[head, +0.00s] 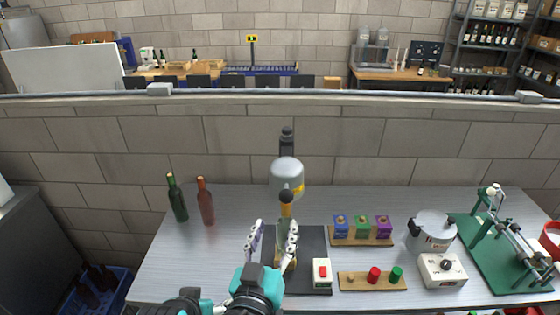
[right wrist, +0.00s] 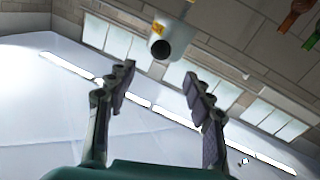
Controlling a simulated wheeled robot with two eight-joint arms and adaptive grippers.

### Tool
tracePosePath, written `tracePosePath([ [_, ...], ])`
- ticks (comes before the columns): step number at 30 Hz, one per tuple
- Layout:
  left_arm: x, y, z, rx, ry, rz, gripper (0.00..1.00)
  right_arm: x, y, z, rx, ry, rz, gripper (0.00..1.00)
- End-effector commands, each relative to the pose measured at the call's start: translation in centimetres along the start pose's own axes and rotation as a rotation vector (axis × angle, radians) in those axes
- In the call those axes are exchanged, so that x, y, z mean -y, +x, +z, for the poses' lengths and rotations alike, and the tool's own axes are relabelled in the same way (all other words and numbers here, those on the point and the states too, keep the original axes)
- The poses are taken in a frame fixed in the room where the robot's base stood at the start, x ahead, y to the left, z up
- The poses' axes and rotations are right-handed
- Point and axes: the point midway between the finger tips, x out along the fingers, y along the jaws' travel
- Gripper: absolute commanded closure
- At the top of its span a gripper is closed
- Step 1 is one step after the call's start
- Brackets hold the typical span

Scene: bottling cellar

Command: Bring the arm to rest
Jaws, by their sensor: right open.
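My right gripper (head: 272,230) is in the lower middle of the head view, fingers pointing away over the black mat (head: 312,246). It is open. In the right wrist view the gripper (right wrist: 159,74) has its fingers spread with nothing between them. The grey press head (head: 286,172) stands beyond it; its dark round end (right wrist: 161,48) shows past the fingertips in the wrist view. A yellowish bottle-like thing (head: 284,246) is under the press head, partly hidden by the right finger; I cannot tell whether they touch. My left gripper is not in view.
A green bottle (head: 178,200) and a red-brown bottle (head: 206,204) stand at left on the grey worktop (head: 235,205). A red-button box (head: 322,273), a board with coloured blocks (head: 362,240), a button board (head: 372,285), a pot (head: 434,240) and a green-based rig (head: 490,262) stand right.

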Motion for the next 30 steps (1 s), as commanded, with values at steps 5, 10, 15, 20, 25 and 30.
tracePosePath([
  [5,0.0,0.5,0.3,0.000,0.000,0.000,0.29,-2.3,1.4,2.9,0.100,-0.045,0.031,0.48],
  [10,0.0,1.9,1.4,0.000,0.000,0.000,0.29,-9.1,3.3,12.3,0.436,-0.146,0.068,0.48],
  [15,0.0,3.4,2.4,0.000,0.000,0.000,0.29,-14.5,1.2,21.3,0.769,-0.138,-0.017,0.48],
  [20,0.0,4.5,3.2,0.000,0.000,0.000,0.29,-16.2,-1.6,25.8,0.917,-0.036,-0.148,0.48],
  [25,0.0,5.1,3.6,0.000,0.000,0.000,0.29,-16.4,-3.0,26.9,0.934,0.057,-0.240,0.48],
  [30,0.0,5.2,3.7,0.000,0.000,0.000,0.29,-16.3,-3.2,26.9,0.926,0.087,-0.272,0.48],
])
